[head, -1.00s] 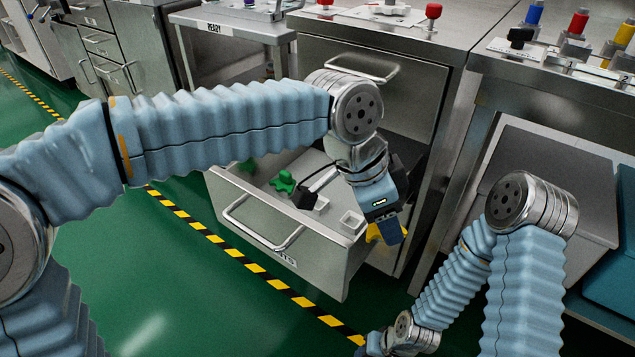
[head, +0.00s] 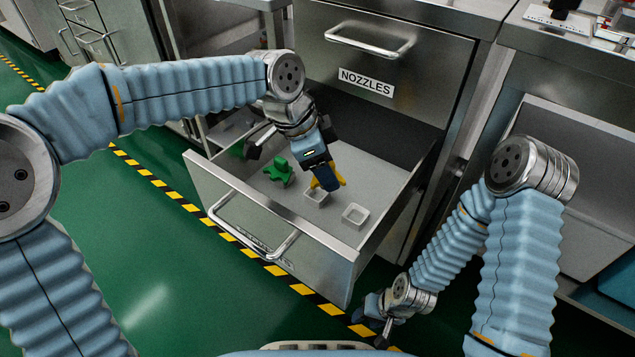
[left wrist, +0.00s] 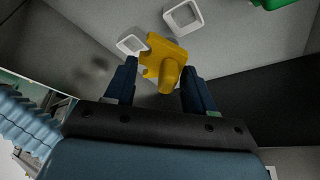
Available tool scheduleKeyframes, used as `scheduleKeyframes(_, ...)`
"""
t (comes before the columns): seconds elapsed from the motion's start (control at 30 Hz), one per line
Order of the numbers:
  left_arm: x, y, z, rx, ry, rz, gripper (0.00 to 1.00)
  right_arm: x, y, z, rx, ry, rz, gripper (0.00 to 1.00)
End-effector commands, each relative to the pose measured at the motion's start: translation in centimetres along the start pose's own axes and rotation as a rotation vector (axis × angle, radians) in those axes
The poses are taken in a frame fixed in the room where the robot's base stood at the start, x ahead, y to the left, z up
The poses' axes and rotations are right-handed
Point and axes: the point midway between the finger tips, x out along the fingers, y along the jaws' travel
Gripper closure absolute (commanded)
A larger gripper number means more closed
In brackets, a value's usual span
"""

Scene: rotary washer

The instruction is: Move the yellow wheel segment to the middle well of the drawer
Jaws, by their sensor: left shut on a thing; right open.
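The yellow wheel segment (head: 340,169) is held in my left gripper (head: 325,180), inside the open drawer (head: 400,205). In the left wrist view the yellow segment (left wrist: 163,58) sits between the two fingers (left wrist: 160,76). Two white square wells show: one (head: 316,196) just below the gripper and one (head: 355,215) nearer the drawer's right side. In the left wrist view the segment overlaps the edge of one well (left wrist: 130,43); the other (left wrist: 182,16) is clear. Its height above the floor is unclear. My right gripper (head: 374,318) is open and empty, low outside the drawer.
A green wheel segment (head: 279,172) stands left of the wells; I cannot see what is under it.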

Motion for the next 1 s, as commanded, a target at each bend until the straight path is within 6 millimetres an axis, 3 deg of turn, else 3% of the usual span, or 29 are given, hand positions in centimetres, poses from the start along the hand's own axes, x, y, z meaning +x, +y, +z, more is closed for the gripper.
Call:
scheduleKeyframes(0.23,1.4,-1.2,1.5,-0.003,0.0,0.0,0.88,0.4,0.1,0.0,0.0,-0.001,-0.001,0.57)
scheduleKeyframes(0.37,3.5,-1.6,2.8,0.0,-0.002,0.002,0.88,1.0,0.3,0.1,-0.001,-0.002,-0.002,0.57)
scheduleKeyframes(0.43,4.3,-1.6,3.1,0.001,0.0,0.0,0.94,1.1,0.3,0.1,-0.001,-0.003,-0.003,0.57)
scheduleKeyframes(0.63,4.5,-1.6,3.1,0.001,0.001,-0.001,0.95,1.0,0.2,0.1,-0.001,-0.003,-0.003,0.57)
scheduleKeyframes(0.67,4.5,-1.6,3.1,0.001,0.0,-0.001,0.44,1.0,0.2,0.1,-0.001,-0.003,-0.003,0.57)
scheduleKeyframes(0.83,4.5,-1.6,3.1,0.0,0.0,-0.001,0.2,1.0,0.2,0.1,-0.001,-0.003,-0.003,0.57)
scheduleKeyframes(1.0,4.5,-1.6,3.1,0.0,0.0,-0.001,0.2,1.0,0.2,0.1,-0.001,-0.003,-0.003,0.57)
